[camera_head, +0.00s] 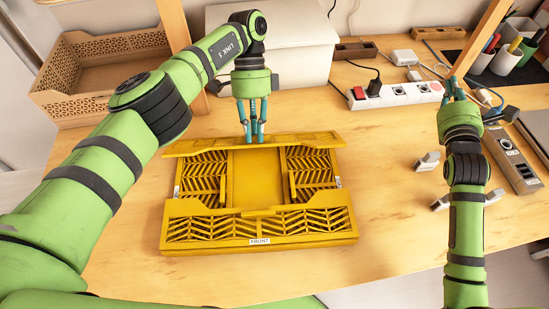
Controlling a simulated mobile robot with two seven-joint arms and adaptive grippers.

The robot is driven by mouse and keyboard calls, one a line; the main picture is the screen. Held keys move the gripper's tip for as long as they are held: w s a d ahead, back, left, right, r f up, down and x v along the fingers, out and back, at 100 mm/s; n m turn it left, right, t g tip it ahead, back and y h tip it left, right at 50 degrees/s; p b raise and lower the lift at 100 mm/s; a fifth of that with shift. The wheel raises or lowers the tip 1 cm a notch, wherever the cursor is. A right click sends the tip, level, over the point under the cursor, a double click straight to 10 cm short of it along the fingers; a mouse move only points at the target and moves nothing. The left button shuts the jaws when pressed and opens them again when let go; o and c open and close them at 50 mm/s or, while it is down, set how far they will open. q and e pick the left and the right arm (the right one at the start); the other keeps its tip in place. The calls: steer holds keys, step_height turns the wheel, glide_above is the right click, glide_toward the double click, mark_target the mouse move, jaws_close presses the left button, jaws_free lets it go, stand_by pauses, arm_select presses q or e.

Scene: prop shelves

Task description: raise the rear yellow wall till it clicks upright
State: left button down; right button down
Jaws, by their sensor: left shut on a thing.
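A yellow folding crate (235,192) lies on the wooden table, with a white FRONT label on its near side. Its slatted side panels lie folded down inside. The rear yellow wall (205,148) shows as a narrow, foreshortened panel along the far side; its exact tilt is hard to judge. My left gripper (252,138) points down from behind and is shut on the middle of the rear wall's edge. My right gripper (452,88) is away from the crate, at the right near the power strip; its finger gap is unclear.
A white power strip (405,95) with a plug and cables lies behind right. A brown perforated basket (95,75) and a white box (300,45) stand behind. Small grey pieces (428,161) lie right of the crate. A pen holder (505,58) stands back right. Table in front is clear.

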steer(key=s+a+n+y, duration=0.2)
steer(key=a+n+y, duration=0.25)
steer(key=a, duration=0.85)
steer(key=s+a+n+y, duration=0.25)
steer(key=a+n, duration=0.25)
steer(key=a, duration=0.8)
steer(key=s+a+f+g, duration=0.1)
steer(key=s+a+f, duration=0.1)
steer(key=s+a, duration=0.2)
steer(key=s+a+f+g+h, duration=0.1)
steer(key=s+a+f+g, duration=0.1)
steer(key=s, duration=0.6)
steer(key=s+a+f+g+h, duration=0.1)
steer(key=s+a+f, duration=0.2)
steer(key=s+a, duration=0.3)
steer(key=shift+a+f+m, duration=0.25)
steer(key=shift+f+m, duration=0.05)
steer(key=shift+m, duration=0.05)
steer(key=x, duration=0.9)
steer(key=shift+w+a+f, duration=0.1)
steer(key=shift+w+f, duration=0.15)
steer(key=shift+f, duration=0.15)
steer(key=shift+r, duration=0.1)
